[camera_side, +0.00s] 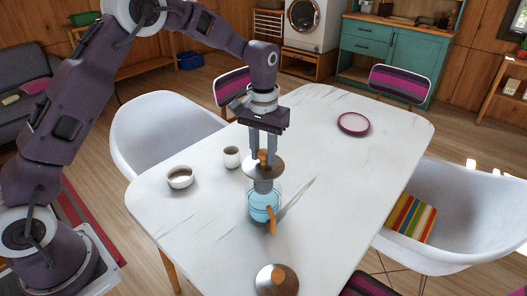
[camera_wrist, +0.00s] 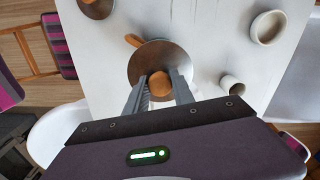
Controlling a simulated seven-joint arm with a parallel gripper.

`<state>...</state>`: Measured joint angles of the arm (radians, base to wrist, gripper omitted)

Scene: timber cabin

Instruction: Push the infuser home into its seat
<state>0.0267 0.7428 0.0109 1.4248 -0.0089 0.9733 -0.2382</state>
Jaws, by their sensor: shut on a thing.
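The infuser (camera_side: 252,171) has a wide grey metal disc, a wooden knob on top and a narrower grey body below. My gripper (camera_side: 264,157) is shut on its knob, with a finger on each side; the wrist view shows the same grip around the knob (camera_wrist: 160,84) and the disc (camera_wrist: 150,58). A clear glass pot (camera_side: 262,208) with light blue contents and a wooden handle stands upright directly below. The infuser's body is at the pot's mouth, and the disc sits visibly above the pot. The wrist view shows only the handle (camera_wrist: 133,40); the disc hides the pot.
A lid with a wooden knob (camera_side: 276,280) lies at the table's near edge. A bowl (camera_side: 180,178) and a cup (camera_side: 231,157) stand to the left. A pink-rimmed plate (camera_side: 353,124) lies at the back right. The right half of the white table (camera_side: 350,180) is clear.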

